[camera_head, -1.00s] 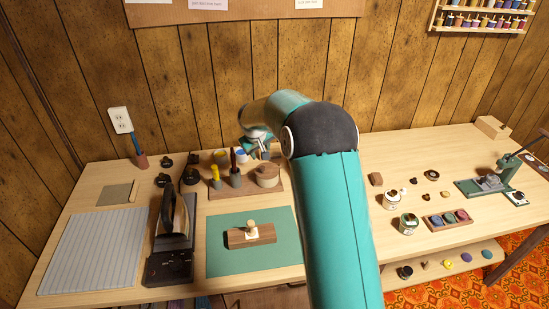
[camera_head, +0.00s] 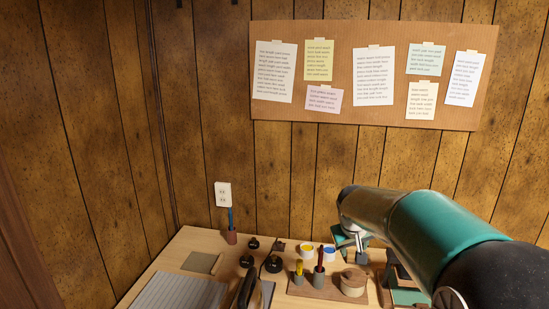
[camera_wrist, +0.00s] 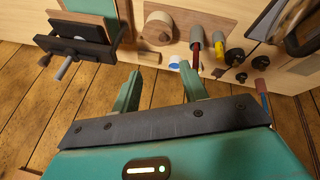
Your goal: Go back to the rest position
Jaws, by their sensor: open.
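My gripper (camera_head: 357,246) hangs over the back of the workbench in the head view, just right of a round wooden pot (camera_head: 353,282). In the wrist view my gripper (camera_wrist: 158,84) shows two green fingers spread apart, with nothing between them but wood panelling behind. The teal arm comes in from the lower right of the head view and hides part of the bench.
A wooden holder (camera_head: 318,287) carries yellow-handled and red-handled tools. Dark spools and paint pots stand nearby. A grey ribbed mat (camera_head: 180,290) lies at left. A dark clamp-like stand (camera_wrist: 75,40) shows at upper left in the wrist view. A pinboard (camera_head: 390,115) hangs above.

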